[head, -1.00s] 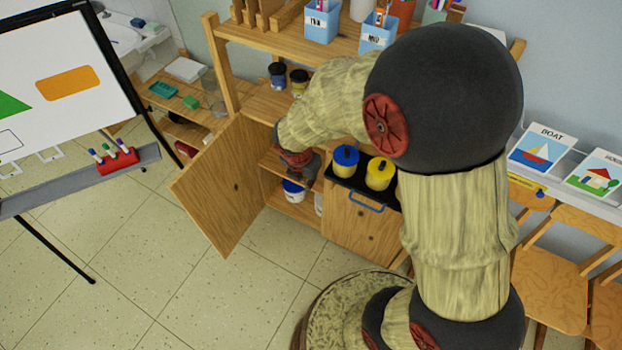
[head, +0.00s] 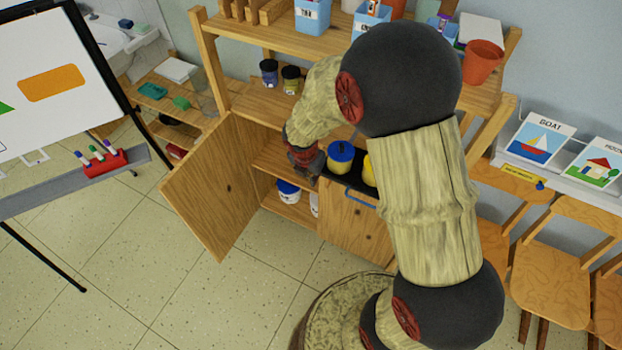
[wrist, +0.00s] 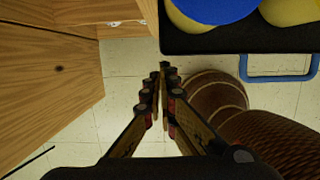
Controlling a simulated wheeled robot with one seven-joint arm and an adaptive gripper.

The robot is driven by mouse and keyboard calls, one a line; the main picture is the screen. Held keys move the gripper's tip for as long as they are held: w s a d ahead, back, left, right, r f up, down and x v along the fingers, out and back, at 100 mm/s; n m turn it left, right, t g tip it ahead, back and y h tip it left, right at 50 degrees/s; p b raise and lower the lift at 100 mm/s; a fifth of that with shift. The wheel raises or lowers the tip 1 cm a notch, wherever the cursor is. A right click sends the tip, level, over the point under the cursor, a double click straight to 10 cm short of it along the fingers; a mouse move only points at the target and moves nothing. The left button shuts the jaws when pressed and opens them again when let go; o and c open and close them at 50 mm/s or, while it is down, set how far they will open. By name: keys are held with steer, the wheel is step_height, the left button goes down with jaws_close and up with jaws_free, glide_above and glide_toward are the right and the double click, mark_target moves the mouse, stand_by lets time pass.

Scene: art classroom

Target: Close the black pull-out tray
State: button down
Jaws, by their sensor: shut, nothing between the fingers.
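The black pull-out tray (head: 334,178) sticks out from the wooden cabinet above a lower door, with a blue handle (head: 362,198) on its front. A blue-and-yellow pot (head: 341,157) and a yellow pot (head: 368,172) stand on it, the second partly hidden by my arm. My gripper (head: 312,174) is shut and empty beside the tray's left end. In the wrist view the tray (wrist: 225,43) and its handle (wrist: 280,79) show at top right. My gripper's fingertips (wrist: 164,68) are together just left of and below the tray's corner, apparently apart from it.
The left cabinet door (head: 215,190) stands open, with a white-and-blue tub (head: 288,192) on the shelf inside. An easel whiteboard (head: 55,80) stands at left, wooden chairs (head: 550,255) at right. The floor (head: 240,290) in front is clear.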

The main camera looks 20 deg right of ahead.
steer(key=w+d+p, duration=0.2)
steer(key=d+p, duration=0.1)
steer(key=w+d+p, duration=0.3)
steer(key=d, duration=0.1)
steer(key=w+d+p, duration=0.3)
steer(key=shift+w+d+r, duration=0.15)
steer(key=shift+w+d, duration=0.1)
steer(key=shift+d, duration=0.15)
steer(key=shift+w+d+p, duration=0.3)
steer(key=shift+d+p, duration=0.05)
steer(key=shift+p, duration=0.05)
